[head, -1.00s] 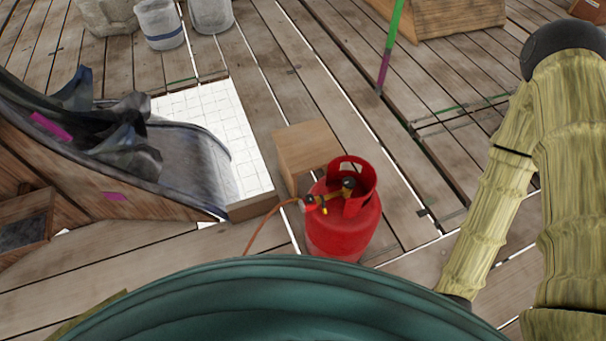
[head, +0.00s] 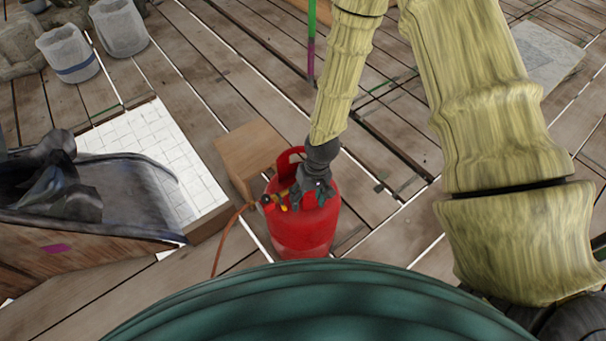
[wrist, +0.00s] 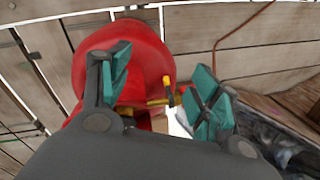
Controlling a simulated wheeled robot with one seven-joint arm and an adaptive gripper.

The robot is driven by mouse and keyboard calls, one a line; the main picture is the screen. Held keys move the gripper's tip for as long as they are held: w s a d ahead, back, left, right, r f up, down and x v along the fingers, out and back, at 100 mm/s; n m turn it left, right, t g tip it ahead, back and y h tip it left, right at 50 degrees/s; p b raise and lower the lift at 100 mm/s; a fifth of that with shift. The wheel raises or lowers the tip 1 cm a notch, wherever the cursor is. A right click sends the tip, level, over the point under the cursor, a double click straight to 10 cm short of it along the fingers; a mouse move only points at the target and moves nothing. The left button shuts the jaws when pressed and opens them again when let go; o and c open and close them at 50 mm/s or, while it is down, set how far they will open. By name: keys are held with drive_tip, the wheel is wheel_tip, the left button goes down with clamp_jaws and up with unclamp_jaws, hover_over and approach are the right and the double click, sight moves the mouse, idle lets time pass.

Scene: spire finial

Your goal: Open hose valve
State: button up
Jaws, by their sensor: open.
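A red gas cylinder (head: 305,225) stands upright on the plank deck, and it also shows in the wrist view (wrist: 146,48). A brass valve fitting with a small yellow part (wrist: 171,92) sits at its top, with an orange hose (head: 222,240) leading off to the left in the head view. My gripper (head: 313,190) is over the cylinder's top, at the collar. In the wrist view my gripper (wrist: 163,80) has its two teal-padded fingers apart, with the brass fitting seen between them. The round valve knob is hidden behind the gripper.
A wooden block (head: 248,150) stands close behind and left of the cylinder. A dark slide-like chute (head: 130,190) lies at left by white tiles (head: 165,140). Two grey buckets (head: 118,28) stand at the back left. The deck right of the cylinder is clear.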

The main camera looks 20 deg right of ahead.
drive_tip(key=w+d+r+n+h+b, duration=0.1)
drive_tip(key=w+r+b, duration=0.15)
drive_tip(key=w, duration=0.35)
drive_tip(key=w+d+r+h+b, duration=0.1)
drive_tip(key=w+r, duration=0.3)
drive_tip(key=w, duration=0.3)
drive_tip(key=shift+t, duration=0.3)
wheel_tip(320, 180, down, 10)
drive_tip(key=shift+s+f, duration=0.1)
drive_tip(key=shift+f, duration=0.05)
drive_tip(key=c, duration=1)
